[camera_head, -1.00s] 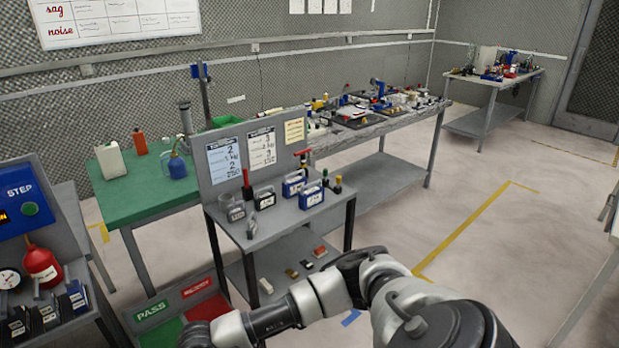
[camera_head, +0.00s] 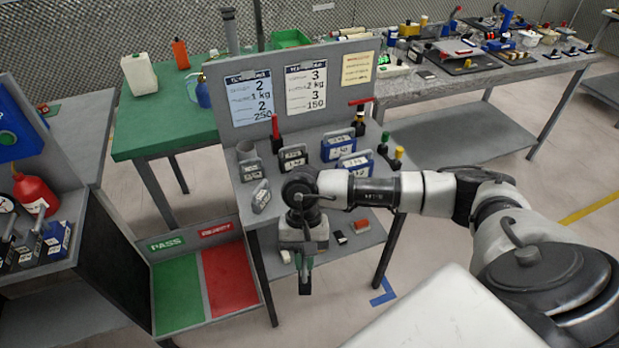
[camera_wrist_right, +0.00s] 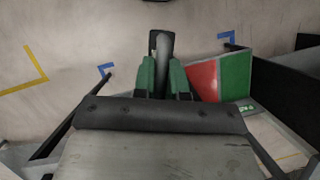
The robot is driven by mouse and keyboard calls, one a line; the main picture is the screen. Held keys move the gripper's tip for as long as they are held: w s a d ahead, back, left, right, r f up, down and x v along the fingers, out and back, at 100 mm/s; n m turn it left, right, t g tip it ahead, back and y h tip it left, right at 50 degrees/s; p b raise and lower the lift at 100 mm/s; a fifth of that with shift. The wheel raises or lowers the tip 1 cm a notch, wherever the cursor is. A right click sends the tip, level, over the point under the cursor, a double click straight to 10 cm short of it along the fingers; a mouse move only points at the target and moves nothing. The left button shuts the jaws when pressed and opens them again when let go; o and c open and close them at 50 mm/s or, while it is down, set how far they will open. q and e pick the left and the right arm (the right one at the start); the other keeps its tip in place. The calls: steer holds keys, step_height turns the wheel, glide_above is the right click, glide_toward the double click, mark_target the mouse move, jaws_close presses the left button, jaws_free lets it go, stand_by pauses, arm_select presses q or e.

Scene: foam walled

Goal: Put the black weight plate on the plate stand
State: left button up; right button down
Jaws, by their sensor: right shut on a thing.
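My right gripper (camera_head: 305,272) points down in front of the grey bench, beside its lower shelf. In the right wrist view its green fingers (camera_wrist_right: 164,78) are shut on a dark piece with a grey bar (camera_wrist_right: 160,50), seen nearly end-on. It is probably the black weight plate, but its face is hidden. In the head view it shows only as a small dark shape (camera_head: 305,285) below the fingers. Other black weights with grey handles (camera_head: 293,158) and blue ones (camera_head: 354,164) stand on the bench top. I cannot tell which thing is the plate stand. My left gripper is out of view.
The grey bench (camera_head: 225,190) has an upright label board behind the weights. A tray with green (camera_head: 178,292) and red (camera_head: 230,280) halves lies to the left of it. A left bench holds a red bottle (camera_head: 36,190) and several weights. Open floor lies to the right.

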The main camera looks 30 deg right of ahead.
steer(key=w+d+r+m+t+h+b, duration=0.1)
steer(key=w+d+r+m+t+b, duration=0.3)
steer(key=m, duration=0.7)
steer(key=w+d+r+m+t+h+b, duration=0.1)
steer(key=w+d+r+m+b, duration=0.2)
steer(key=d+m+b, duration=0.5)
steer(key=w+d+r+m+t+h+b, duration=0.2)
steer(key=w+d+r+m+t, duration=0.15)
steer(key=m, duration=0.95)
steer(key=w+f+p, duration=0.1)
steer(key=w+f, duration=0.4)
steer(key=w, duration=0.1)
steer(key=w+f+p, duration=0.1)
steer(key=w+f, duration=0.4)
steer(key=f, duration=0.1)
steer(key=shift+w+a, duration=0.2)
steer(key=shift+w, duration=0.15)
steer(key=shift+f, duration=0.1)
steer(key=shift+f, duration=0.1)
steer(key=c, duration=1.2)
jaws_free()
steer(key=shift+s+g, duration=0.1)
steer(key=shift+g, duration=0.15)
steer(key=shift+o, duration=0.2)
steer(key=shift+f, duration=0.1)
